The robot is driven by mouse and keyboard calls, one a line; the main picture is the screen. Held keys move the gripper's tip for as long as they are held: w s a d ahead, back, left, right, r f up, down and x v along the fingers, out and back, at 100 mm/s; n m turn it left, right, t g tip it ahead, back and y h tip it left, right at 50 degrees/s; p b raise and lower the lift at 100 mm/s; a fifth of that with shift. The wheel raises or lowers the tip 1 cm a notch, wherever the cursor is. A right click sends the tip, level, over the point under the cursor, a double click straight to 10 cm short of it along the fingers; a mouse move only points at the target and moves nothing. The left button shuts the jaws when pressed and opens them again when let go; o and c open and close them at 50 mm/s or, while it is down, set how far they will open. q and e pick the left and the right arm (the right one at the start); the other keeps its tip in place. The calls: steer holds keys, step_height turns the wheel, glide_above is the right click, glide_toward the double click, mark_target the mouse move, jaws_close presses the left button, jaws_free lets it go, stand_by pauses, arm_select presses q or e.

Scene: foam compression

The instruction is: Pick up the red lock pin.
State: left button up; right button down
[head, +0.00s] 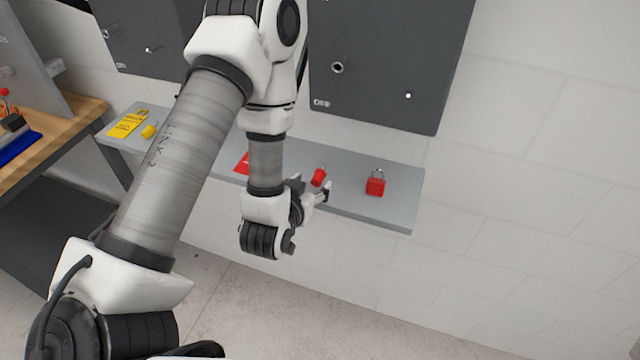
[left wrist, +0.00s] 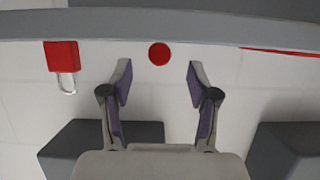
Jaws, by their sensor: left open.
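The red lock pin (head: 319,177) sits on the grey wall shelf (head: 402,200), with a small metal part behind its red body. In the left wrist view its round red end (left wrist: 159,54) shows between and just beyond my fingertips. My left gripper (head: 313,191) is at the shelf's front edge, close to the pin. In the left wrist view its fingers (left wrist: 160,82) are spread apart with nothing between them. I see no contact with the pin. My right gripper is not in view.
A red padlock (head: 375,187) stands on the shelf right of the pin. A red tag (head: 242,163), partly hidden by my arm, lies to the left. A yellow tag (head: 128,124) and yellow piece (head: 149,131) lie farther left. Dark cabinets (head: 390,60) hang above the shelf.

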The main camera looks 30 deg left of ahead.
mark_target(317, 177)
arm_select(q)
steer(key=x, duration=0.3)
steer(key=shift+w+r, duration=0.15)
steer(key=shift+w, duration=0.2)
steer(key=shift+w+a+f, duration=0.1)
steer(key=shift+w+f, duration=0.2)
steer(key=shift+s+r, duration=0.1)
steer(key=shift+s, duration=0.05)
steer(key=c, duration=1.1)
steer(key=shift+c, duration=0.2)
steer(key=shift+r, duration=0.15)
